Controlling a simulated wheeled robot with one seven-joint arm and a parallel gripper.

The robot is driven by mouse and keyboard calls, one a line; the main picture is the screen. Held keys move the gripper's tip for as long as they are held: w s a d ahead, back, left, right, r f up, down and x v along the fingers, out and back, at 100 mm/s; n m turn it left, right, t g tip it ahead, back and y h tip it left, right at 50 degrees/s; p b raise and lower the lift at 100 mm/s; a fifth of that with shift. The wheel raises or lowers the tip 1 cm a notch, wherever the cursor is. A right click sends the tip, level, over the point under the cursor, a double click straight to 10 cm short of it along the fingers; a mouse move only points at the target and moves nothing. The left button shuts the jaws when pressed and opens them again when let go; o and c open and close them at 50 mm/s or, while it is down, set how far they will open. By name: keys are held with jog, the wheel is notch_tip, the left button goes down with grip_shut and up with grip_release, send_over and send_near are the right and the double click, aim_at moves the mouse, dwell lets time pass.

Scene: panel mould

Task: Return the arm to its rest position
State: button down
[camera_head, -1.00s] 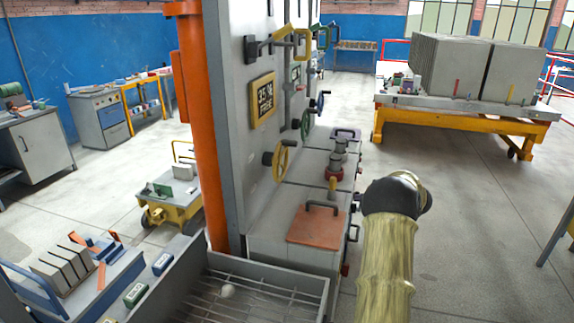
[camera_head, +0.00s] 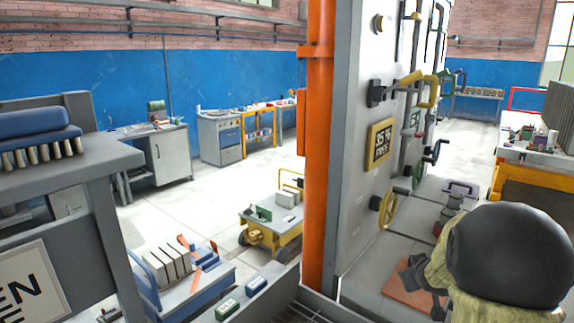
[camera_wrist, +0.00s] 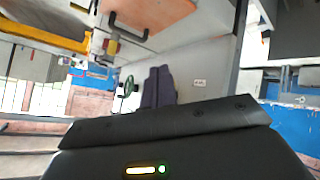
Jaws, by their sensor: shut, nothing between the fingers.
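My arm shows at the lower right of the head view, with a large black rounded joint (camera_head: 512,255) close to the camera and pale yellowish sleeve-like covering beside it. In the wrist view my gripper (camera_wrist: 158,72) shows as two dark fingers side by side, touching, with nothing between them. The fingers point toward a grey cabinet face with a small white label (camera_wrist: 199,83). They look apart from any surface. In the head view the fingers are not clearly told apart from the rest of the arm.
A tall grey panel with an orange post (camera_head: 319,150) and a yellow handwheel (camera_head: 384,207) stands left of my arm. An orange-red lid (camera_head: 408,290) lies below it. A yellow cart (camera_head: 272,232) and a blue rack (camera_head: 190,285) stand further left. Open floor lies between them and the blue wall.

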jog(key=s+a+f+m+g+y, duration=0.1)
jog(key=s+a+f+g, duration=0.2)
jog(key=s+a, duration=0.6)
jog(key=s+a+f+m+g+y, duration=0.1)
jog(key=s+a+f+g, duration=0.2)
jog(key=s+a, duration=0.6)
jog(key=s+g, duration=0.1)
jog(key=s, duration=0.4)
jog(key=shift+s+m+y, duration=0.3)
jog(key=shift+y, duration=0.1)
